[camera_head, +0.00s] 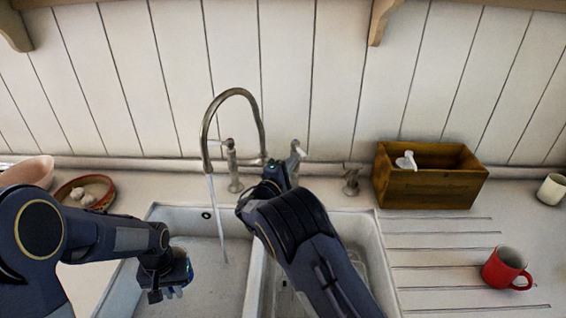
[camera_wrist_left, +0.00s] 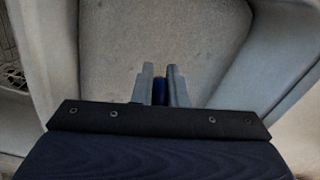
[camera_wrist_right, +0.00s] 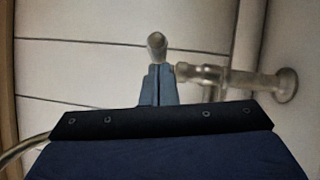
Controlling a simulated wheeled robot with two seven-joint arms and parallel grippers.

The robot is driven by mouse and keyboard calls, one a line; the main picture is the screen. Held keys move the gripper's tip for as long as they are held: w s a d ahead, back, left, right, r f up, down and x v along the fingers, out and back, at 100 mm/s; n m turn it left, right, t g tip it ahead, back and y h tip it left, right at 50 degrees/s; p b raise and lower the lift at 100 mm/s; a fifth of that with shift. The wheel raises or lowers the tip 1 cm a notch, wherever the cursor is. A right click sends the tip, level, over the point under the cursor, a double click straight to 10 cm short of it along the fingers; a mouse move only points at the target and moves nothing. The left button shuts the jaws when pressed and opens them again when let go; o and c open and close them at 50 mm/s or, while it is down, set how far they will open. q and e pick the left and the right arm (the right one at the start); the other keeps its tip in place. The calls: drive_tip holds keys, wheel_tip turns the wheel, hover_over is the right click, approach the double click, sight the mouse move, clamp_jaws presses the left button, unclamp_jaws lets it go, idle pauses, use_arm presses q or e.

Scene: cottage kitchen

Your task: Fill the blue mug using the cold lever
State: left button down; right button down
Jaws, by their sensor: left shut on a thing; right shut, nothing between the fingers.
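My left gripper (camera_head: 178,290) is over the left basin, shut on the blue mug (camera_head: 190,272), which is mostly hidden behind it. A blue sliver of the mug shows between the fingers in the left wrist view (camera_wrist_left: 160,92). Water (camera_head: 217,220) runs from the curved tap (camera_head: 207,130) into the left basin, right of the mug and apart from it. My right gripper (camera_wrist_right: 157,85) is shut and empty at the tap's right lever (camera_wrist_right: 157,44); that lever also shows in the head view (camera_head: 297,153). I cannot tell whether they touch. No hot or cold marking is readable.
The double sink (camera_head: 165,215) has a divider in the middle; my right arm crosses the right basin. A wooden box (camera_head: 430,190), red mug (camera_head: 503,268) and white cup (camera_head: 551,189) stand right. A shallow bowl (camera_head: 105,190) and pink bowl (camera_head: 28,172) are left.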

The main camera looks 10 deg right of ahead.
drive_tip(key=shift+d, duration=0.1)
